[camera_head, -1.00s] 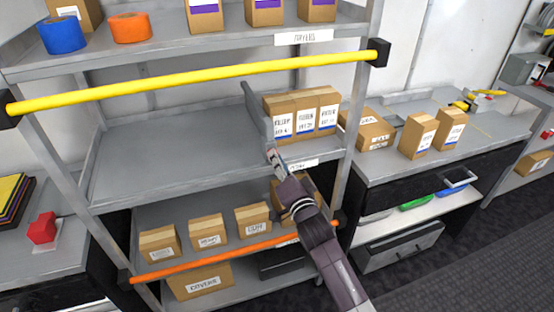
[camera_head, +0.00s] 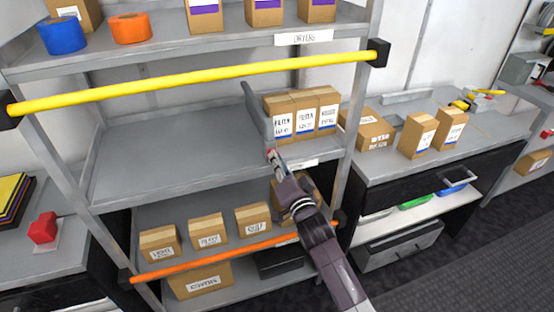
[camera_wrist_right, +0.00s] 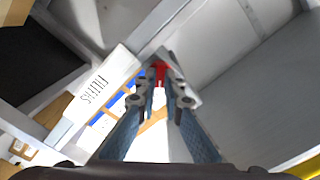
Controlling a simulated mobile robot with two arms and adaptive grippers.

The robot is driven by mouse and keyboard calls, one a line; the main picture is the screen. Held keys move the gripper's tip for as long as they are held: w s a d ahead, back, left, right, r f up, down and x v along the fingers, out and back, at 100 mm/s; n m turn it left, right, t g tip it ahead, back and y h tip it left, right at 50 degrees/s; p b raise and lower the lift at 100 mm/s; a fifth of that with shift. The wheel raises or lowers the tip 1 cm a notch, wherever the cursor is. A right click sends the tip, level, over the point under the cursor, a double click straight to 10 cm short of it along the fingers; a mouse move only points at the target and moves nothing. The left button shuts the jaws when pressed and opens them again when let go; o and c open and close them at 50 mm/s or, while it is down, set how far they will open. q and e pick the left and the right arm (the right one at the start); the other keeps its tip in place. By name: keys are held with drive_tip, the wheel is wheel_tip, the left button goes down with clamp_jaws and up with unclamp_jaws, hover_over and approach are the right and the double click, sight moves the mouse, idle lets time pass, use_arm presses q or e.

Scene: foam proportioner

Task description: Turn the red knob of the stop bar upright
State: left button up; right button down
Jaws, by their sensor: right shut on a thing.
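The red knob (camera_wrist_right: 160,72) shows between my fingertips in the right wrist view. My right gripper (camera_wrist_right: 161,88) is shut on it, and the fingers cover part of the knob. In the head view my right gripper (camera_head: 272,157) is at the front edge of the middle shelf, where only a speck of red shows. A grey upright plate (camera_head: 256,112) runs back from there, left of the filter boxes; I cannot tell whether it is the stop bar. The knob's angle is hard to read. My left gripper is not in view.
Several filter boxes (camera_head: 305,112) stand just right of the plate. A yellow bar (camera_head: 200,78) crosses above the middle shelf and an orange bar (camera_head: 215,252) crosses the lower one. The middle shelf (camera_head: 165,145) is bare to the left.

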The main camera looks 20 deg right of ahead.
drive_tip(key=shift+a+n+p, duration=0.1)
drive_tip(key=shift+n+p, duration=0.65)
drive_tip(key=shift+n, duration=3.95)
drive_tip(key=c, duration=2.3)
unclamp_jaws()
drive_tip(key=shift+s, duration=0.1)
drive_tip(key=s, duration=1.1)
drive_tip(key=shift+s+d, duration=0.2)
drive_tip(key=shift+s, duration=0.2)
